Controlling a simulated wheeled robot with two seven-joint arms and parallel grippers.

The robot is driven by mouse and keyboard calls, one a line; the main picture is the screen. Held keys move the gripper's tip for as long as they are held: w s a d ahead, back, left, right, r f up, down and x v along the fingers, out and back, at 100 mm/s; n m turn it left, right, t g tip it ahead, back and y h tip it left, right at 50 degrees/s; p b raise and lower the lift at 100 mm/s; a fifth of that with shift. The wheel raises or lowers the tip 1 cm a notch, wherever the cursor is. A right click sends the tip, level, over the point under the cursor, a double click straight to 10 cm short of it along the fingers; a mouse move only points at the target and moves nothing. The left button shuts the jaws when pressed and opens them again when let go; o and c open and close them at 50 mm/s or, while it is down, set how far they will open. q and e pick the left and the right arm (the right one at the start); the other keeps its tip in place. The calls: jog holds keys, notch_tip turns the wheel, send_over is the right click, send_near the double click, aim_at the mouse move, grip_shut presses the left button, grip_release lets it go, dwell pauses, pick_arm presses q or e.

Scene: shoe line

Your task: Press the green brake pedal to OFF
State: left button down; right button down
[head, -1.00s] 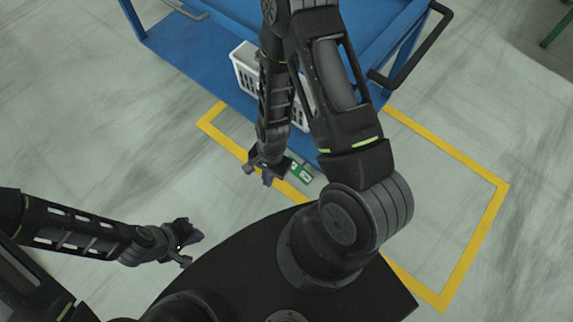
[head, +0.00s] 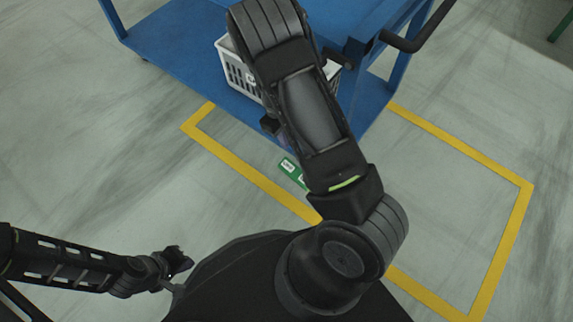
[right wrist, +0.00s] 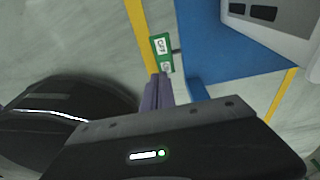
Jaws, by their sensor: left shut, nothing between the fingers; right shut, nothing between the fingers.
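The green brake pedal (head: 294,173) with white labels sticks out low from the front edge of the blue cart (head: 180,62). My right forearm hides part of it in the head view. In the right wrist view the pedal (right wrist: 163,57) shows an OFF label at its far end and a second label nearer my fingers. My right gripper (right wrist: 158,78) is shut and empty, its tips close to the pedal's near end in that picture; I cannot tell whether they touch. In the head view, my right gripper (head: 272,128) is mostly hidden. My left gripper (head: 182,262) is shut and empty over the floor.
A white basket (head: 234,72) stands on the cart's lower shelf and also shows in the right wrist view (right wrist: 290,40). A black handle (head: 408,46) juts from the cart's right side. Yellow floor tape (head: 245,170) runs beside the pedal. The floor at left is open.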

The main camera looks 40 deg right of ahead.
jog(key=shift+f, duration=0.1)
jog(key=b, duration=0.5)
send_over(288, 169)
jog(key=f, duration=1)
jog(key=shift+s+f, duration=0.25)
jog(key=shift+s, duration=0.1)
jog(key=shift+w+f+b, duration=0.25)
jog(key=shift+f+b, duration=0.2)
jog(key=shift+f, duration=0.15)
jog(key=shift+w+f+b, duration=0.2)
jog(key=shift+f+b, duration=0.25)
jog(key=shift+f, duration=0.1)
jog(key=shift+w+a+f, duration=0.1)
jog(key=shift+w+f, duration=0.05)
jog(key=shift+f, duration=0.2)
